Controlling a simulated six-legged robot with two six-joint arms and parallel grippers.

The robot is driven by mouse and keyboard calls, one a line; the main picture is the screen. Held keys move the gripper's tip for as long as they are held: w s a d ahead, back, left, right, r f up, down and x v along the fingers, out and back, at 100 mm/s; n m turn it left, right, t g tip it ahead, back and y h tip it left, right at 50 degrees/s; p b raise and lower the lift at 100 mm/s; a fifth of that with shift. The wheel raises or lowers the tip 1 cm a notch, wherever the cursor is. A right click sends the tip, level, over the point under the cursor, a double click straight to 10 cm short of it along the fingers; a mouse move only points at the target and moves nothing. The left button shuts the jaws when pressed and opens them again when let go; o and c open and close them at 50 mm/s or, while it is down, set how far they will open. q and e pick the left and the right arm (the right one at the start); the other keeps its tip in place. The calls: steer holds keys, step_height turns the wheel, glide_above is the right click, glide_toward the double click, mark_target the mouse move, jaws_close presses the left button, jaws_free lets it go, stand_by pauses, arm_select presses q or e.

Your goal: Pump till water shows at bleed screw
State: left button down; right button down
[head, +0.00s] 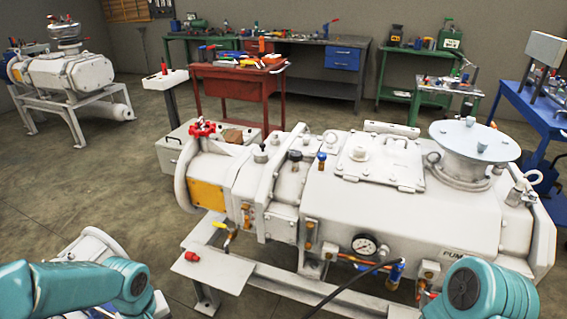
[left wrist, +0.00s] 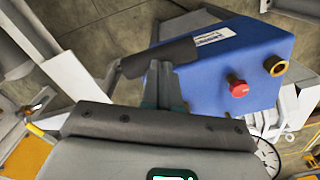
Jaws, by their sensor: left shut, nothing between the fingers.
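The large white vacuum pump (head: 405,205) stands on a pale frame in the head view. A round pressure gauge (head: 364,245), brass fittings (head: 310,232) and a yellow-handled valve (head: 227,228) are on its near side. I cannot tell which fitting is the bleed screw, and no water shows. In the left wrist view, my left gripper (left wrist: 163,88) is shut and empty. Its fingertips are at a dark bar (left wrist: 155,58) beside a blue box (left wrist: 235,62) with a red button (left wrist: 238,88) and brass fitting (left wrist: 276,66); contact is unclear. My right gripper is out of view.
A black hose (head: 345,284) runs from the pump's front toward the bottom edge. A small plate (head: 214,270) with a red item (head: 192,256) sits at the pump's near left. A red tool cart (head: 240,85) and benches stand behind. Open floor lies to the left.

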arm_select(q)
step_height(320, 180, up, 7)
steer(key=p, duration=0.4)
steer(key=shift+f, duration=0.2)
stand_by(0.6)
steer(key=shift+f+b, duration=5.6)
steer(key=shift+f, duration=0.4)
steer(key=shift+r, duration=0.2)
step_height(320, 180, up, 12)
steer(key=p, duration=0.8)
steer(key=shift+f+p, duration=0.2)
steer(key=shift+p, duration=0.15)
